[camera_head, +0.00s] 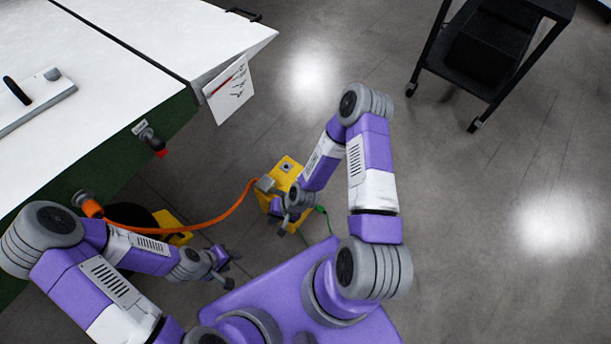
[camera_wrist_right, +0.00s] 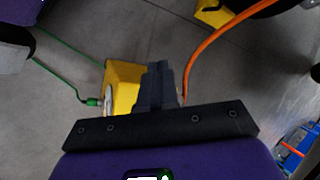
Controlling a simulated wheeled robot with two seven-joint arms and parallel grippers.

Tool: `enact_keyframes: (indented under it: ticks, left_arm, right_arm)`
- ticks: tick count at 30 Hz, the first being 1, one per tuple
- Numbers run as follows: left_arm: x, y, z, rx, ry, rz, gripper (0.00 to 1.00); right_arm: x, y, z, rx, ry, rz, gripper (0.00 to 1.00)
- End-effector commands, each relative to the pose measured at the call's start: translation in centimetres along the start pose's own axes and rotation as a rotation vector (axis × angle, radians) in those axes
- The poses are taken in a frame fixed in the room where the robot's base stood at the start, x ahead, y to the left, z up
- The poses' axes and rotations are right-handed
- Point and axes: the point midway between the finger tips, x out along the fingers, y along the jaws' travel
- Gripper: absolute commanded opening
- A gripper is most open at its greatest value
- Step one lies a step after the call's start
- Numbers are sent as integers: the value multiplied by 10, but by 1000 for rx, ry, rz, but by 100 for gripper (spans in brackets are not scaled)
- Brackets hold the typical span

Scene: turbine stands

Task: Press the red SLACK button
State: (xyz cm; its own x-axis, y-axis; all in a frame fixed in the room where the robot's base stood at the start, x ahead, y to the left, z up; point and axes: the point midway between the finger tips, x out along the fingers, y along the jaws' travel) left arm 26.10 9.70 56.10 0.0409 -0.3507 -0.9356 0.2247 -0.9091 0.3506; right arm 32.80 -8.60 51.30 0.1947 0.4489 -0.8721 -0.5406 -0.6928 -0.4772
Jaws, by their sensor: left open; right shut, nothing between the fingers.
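A yellow box (camera_head: 287,172) stands on the floor, with an orange hose and a green cable running to it. It also shows in the right wrist view (camera_wrist_right: 122,82), partly behind my fingers. My right gripper (camera_head: 282,230) is shut and empty, over the lower part of the box in the head view. Its closed fingers (camera_wrist_right: 158,72) overlap the box's right side in the wrist view; whether they touch it I cannot tell. My left gripper (camera_head: 229,272) is open and empty, lower left of the box. I cannot make out a red SLACK button or its label on the box.
A white-topped stand with a green side (camera_head: 165,123) fills the left. The orange hose (camera_head: 215,217) runs from near the stand to the box. A second yellow object (camera_head: 177,238) sits behind my left arm. A black cart (camera_head: 482,50) stands upper right; floor at right is clear.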

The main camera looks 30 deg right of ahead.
Motion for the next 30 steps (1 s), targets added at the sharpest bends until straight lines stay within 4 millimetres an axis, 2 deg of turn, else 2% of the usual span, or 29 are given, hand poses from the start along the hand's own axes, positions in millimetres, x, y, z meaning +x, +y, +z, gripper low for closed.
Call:
enact_keyframes:
  ticks: [1,3,5,6,9,13,15,19,30]
  left_arm:
    - [-13,5,0,0,0,0,43]
    - [-22,8,1,0,1,0,43]
    - [-30,11,1,0,0,0,43]
    - [-35,13,1,0,0,0,43]
    - [-46,17,2,0,0,0,43]
    - [-55,21,2,0,0,0,43]
    - [-58,22,2,0,0,0,43]
    - [-60,22,3,0,0,0,43]
    - [-60,22,3,0,0,0,43]
  right_arm:
    - [5,-7,-20,138,35,-58,0]
    - [14,-14,-54,336,93,-144,0]
    - [18,-15,-86,511,147,-220,0]
    - [18,-11,-108,631,185,-269,0]
    - [12,10,-162,915,285,-385,0]
    - [0,50,-212,1194,394,-497,0]
    - [-6,69,-228,1290,434,-535,0]
    - [-12,90,-242,1386,476,-573,0]
    - [-13,95,-245,1406,486,-581,0]
